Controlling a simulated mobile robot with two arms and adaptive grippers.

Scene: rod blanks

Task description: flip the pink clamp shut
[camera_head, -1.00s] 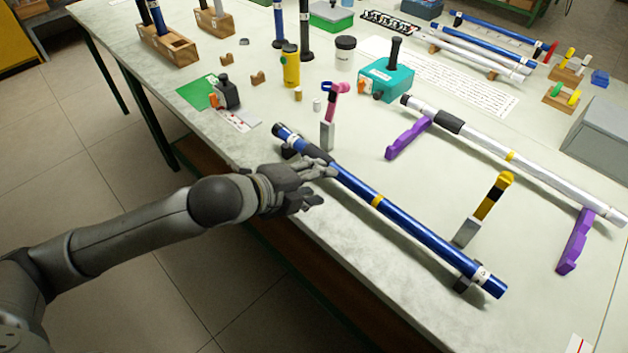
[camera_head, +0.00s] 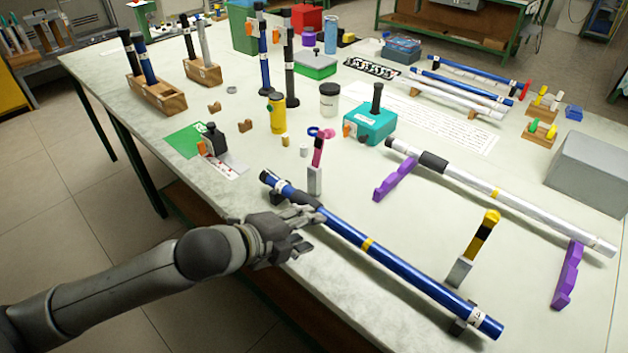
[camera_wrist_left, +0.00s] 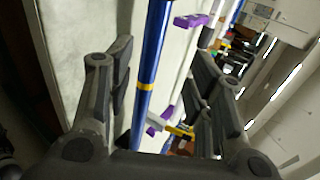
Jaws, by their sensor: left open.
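The pink clamp (camera_head: 318,153) stands raised on a grey metal post (camera_head: 314,181), beside the far end of the blue rod (camera_head: 367,246). Its arm points up and leans slightly right, clear of the rod. My left gripper (camera_head: 300,230) is at the front side of the rod near its dark-banded end. Its fingers are apart, with nothing seen held between them. In the left wrist view the blue rod (camera_wrist_left: 153,50) runs between the spread fingers, farther off. Whether a finger touches the rod cannot be told. My right gripper is not in view.
A yellow and black clamp (camera_head: 482,236) stands raised near the rod's other end. A silver rod (camera_head: 510,200) rests on purple supports (camera_head: 396,181) behind. A teal box (camera_head: 369,126), a yellow bottle (camera_head: 278,114) and a white jar (camera_head: 329,98) stand farther back.

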